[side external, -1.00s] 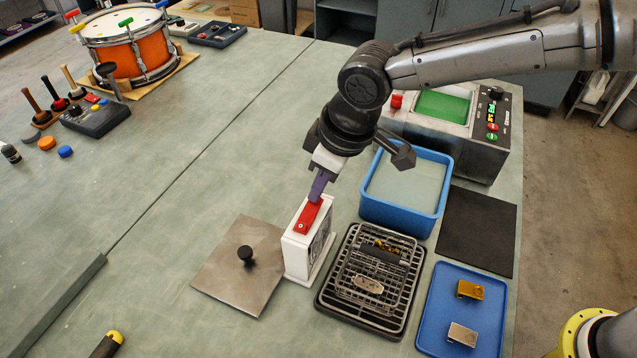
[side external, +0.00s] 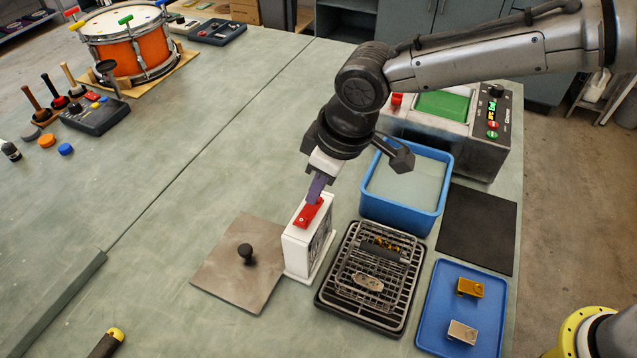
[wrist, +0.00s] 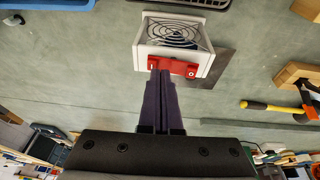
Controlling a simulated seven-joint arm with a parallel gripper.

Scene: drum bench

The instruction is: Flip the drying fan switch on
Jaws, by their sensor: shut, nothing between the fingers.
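The drying fan (side external: 308,250) is a white upright box with a dark grille on its side, standing left of the wire rack. Its red switch (side external: 306,218) lies along the top of the box. My gripper (side external: 315,199) is shut and empty, its purple fingers pointing down at the far end of the switch. In the wrist view the closed fingers (wrist: 161,76) reach the red switch (wrist: 181,67) left of its middle, partly hiding it. They look in contact or very near; I cannot tell which. The fan's round grille (wrist: 174,32) also shows there.
A black wire rack (side external: 367,290) holds small metal parts. A blue basin (side external: 397,225) stands behind it. A blue tray (side external: 437,320) with two metal parts is at the right. A metal plate with a black knob (side external: 222,274) lies left of the fan.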

